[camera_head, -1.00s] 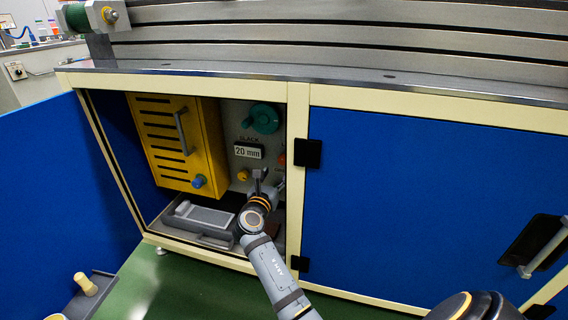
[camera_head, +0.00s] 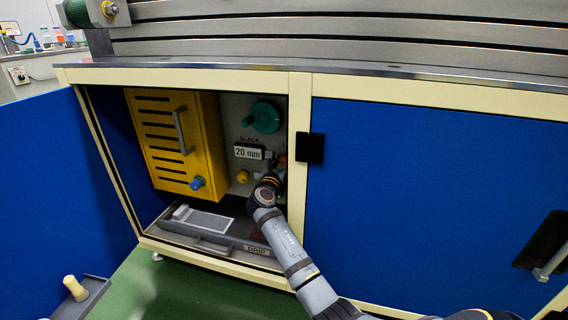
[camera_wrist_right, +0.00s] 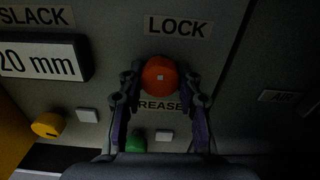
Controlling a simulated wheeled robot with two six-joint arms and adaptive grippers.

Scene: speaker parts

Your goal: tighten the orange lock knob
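The orange lock knob (camera_wrist_right: 160,76) sits under the LOCK label on the grey panel in the right wrist view. In the head view, it is a small orange-red spot (camera_head: 282,160) at the panel's right side, partly covered by my gripper. My right gripper (camera_wrist_right: 161,80) is open, with one finger on each side of the knob. A narrow gap seems to show on both sides, but I cannot tell if either fingertip touches. In the head view, my right gripper (camera_head: 274,164) reaches into the open cabinet. My left gripper is not in view.
A 20 mm display (camera_wrist_right: 40,60), a yellow knob (camera_wrist_right: 47,125) and a green button (camera_wrist_right: 136,142) are near the knob. A teal handwheel (camera_head: 265,117) is above. The yellow guard (camera_head: 172,145) stands left, and the cabinet post (camera_head: 298,200) is close on the right.

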